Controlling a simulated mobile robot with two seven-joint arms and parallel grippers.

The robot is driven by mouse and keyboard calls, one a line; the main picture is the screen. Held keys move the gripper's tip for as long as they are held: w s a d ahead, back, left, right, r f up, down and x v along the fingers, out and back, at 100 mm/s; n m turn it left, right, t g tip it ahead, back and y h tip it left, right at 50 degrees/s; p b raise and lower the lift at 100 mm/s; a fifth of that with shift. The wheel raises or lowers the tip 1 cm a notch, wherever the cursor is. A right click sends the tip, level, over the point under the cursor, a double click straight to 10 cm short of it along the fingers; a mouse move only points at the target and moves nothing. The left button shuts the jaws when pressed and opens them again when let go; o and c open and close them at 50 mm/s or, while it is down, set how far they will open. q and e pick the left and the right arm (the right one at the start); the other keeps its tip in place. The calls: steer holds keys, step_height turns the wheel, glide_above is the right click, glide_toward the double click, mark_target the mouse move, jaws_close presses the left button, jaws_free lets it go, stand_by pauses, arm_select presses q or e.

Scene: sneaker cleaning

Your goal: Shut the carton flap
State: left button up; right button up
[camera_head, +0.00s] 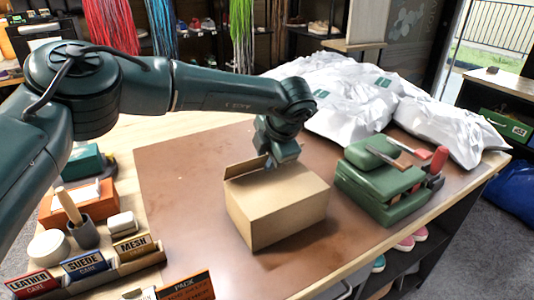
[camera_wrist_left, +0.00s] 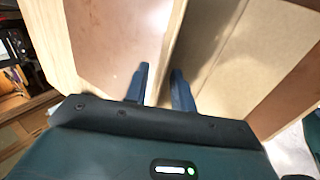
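The cardboard carton (camera_head: 262,219) sits on the brown mat, its top mostly covered. One flap (camera_head: 240,168) stands raised along its far left edge. My left gripper (camera_head: 270,161) is over the carton's far edge beside this flap, pointing down. In the left wrist view my left gripper's (camera_wrist_left: 160,85) two blue fingers are apart, with the flap's pale edge (camera_wrist_left: 173,40) running between them. I cannot tell whether either finger touches it. The carton's tan top (camera_wrist_left: 235,70) shows to the right of the flap there. My right gripper is not in view.
A green case (camera_head: 385,190) with tools on top stands right of the carton. White bags (camera_head: 345,105) lie behind it. A care-products tray (camera_head: 105,276) with labelled cards is at front left. The brown mat (camera_head: 175,195) is clear left of the carton.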

arm_select(q)
steer(key=shift+f, duration=0.15)
steer(key=shift+c, duration=0.3)
jaws_close()
